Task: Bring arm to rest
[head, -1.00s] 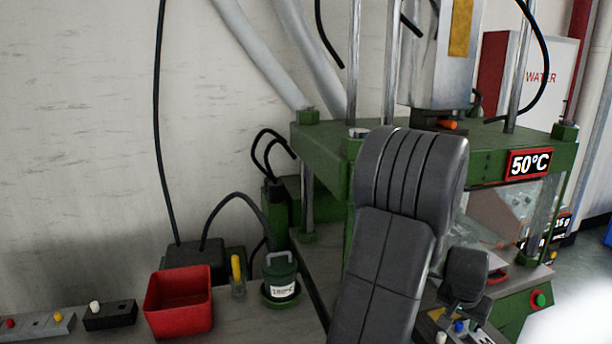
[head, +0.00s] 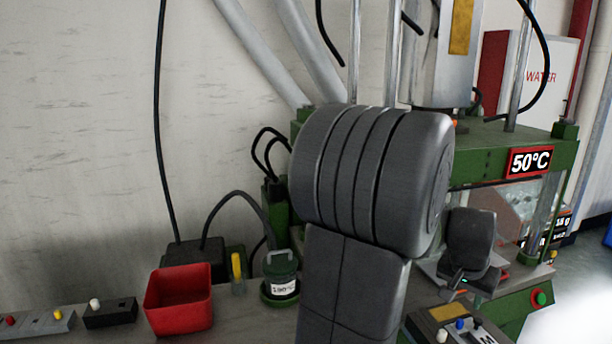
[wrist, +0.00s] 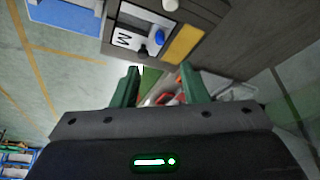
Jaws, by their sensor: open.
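My gripper (wrist: 158,85) shows in the wrist view with its two green fingers apart and nothing between them. Beyond the fingertips, a control box with an M label, a blue knob and a black knob (wrist: 150,35) shows close by. In the head view my grey arm stands in front of the green press (head: 490,150) and hides much of it. My wrist shows to the right of the arm's elbow, above the control box (head: 455,325); the fingers cannot be made out there.
A red bin (head: 179,300), a green pot with a white label (head: 281,278) and a small holder with a yellow piece (head: 237,272) stand on the bench at left. Switch boxes (head: 110,313) lie farther left.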

